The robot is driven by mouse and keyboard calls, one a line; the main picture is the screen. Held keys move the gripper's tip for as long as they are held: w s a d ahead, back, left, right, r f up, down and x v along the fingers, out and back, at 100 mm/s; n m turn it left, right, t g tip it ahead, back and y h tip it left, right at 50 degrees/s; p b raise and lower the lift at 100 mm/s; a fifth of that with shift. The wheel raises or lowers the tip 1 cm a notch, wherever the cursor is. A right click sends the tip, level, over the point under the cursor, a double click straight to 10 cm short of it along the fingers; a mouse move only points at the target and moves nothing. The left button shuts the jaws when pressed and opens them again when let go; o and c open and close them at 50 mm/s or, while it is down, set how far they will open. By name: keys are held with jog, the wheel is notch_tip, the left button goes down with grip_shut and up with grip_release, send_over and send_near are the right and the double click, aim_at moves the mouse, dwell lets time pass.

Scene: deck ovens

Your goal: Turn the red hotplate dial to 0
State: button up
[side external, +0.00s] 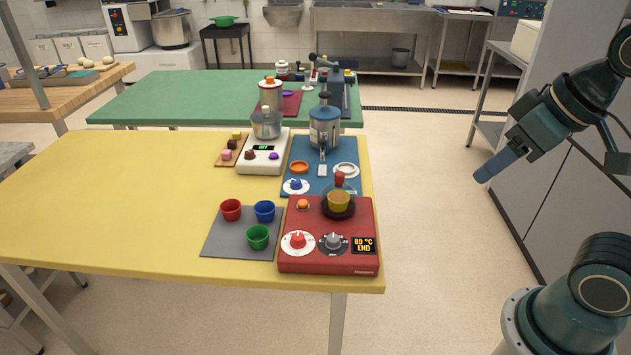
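The red hotplate (328,262) sits at the front right corner of the yellow table. On its front face is a red dial (297,240) on a round white scale; its pointer and numbers are too small to read. To its right are a dark grey dial (333,241) and a display (364,245) reading "89 °C END". A yellow cup (338,201) stands on the dark heating plate, with a red knob above it. My gripper (482,176) is in the air right of the table, well away from the hotplate. Its blue fingers look like one block, so any gap is hidden.
Red, blue and green cups (258,236) stand on a grey mat (220,245) left of the hotplate. Behind it lies a blue mat (345,187) with a blue-white dial and a pot (324,126). A white scale (263,160) stands behind left. The table's left is clear.

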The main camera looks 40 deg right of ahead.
jog(key=w+a+r+m+g, duration=0.2)
jog(key=w+m, duration=0.1)
jog(key=w, duration=0.5)
jog(key=m+g, duration=0.4)
jog(key=m, duration=0.3)
send_over(298, 236)
notch_tip(298, 236, down, 14)
jog(key=shift+r, duration=0.25)
jog(key=shift+f, duration=0.1)
notch_tip(298, 236, down, 14)
jog(key=shift+r, duration=0.2)
